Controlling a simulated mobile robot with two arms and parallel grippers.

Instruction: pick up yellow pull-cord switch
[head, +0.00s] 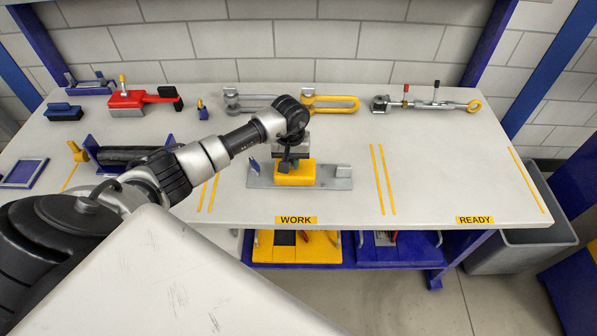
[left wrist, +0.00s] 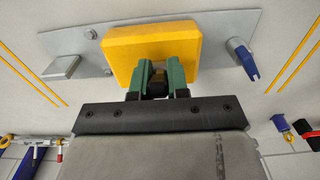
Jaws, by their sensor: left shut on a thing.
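The yellow pull-cord switch (head: 307,173) is a yellow block in the WORK area of the table, at a grey metal plate (head: 256,179). In the left wrist view the yellow block (left wrist: 187,38) overlaps the middle of the plate (left wrist: 85,28). My left gripper (head: 287,166) is over the block from above. In the left wrist view its green fingers (left wrist: 158,80) are shut on a small dark part at the block's near edge. Whether the block rests on the plate or is slightly above it cannot be told. My right gripper is not in view.
Yellow and grey shackles (head: 336,104), a turnbuckle (head: 440,105) and a red tool (head: 128,99) lie along the back. A dark roller (head: 125,156) is at left. The READY area at right is clear. A grey bin (head: 520,246) stands beyond the right edge.

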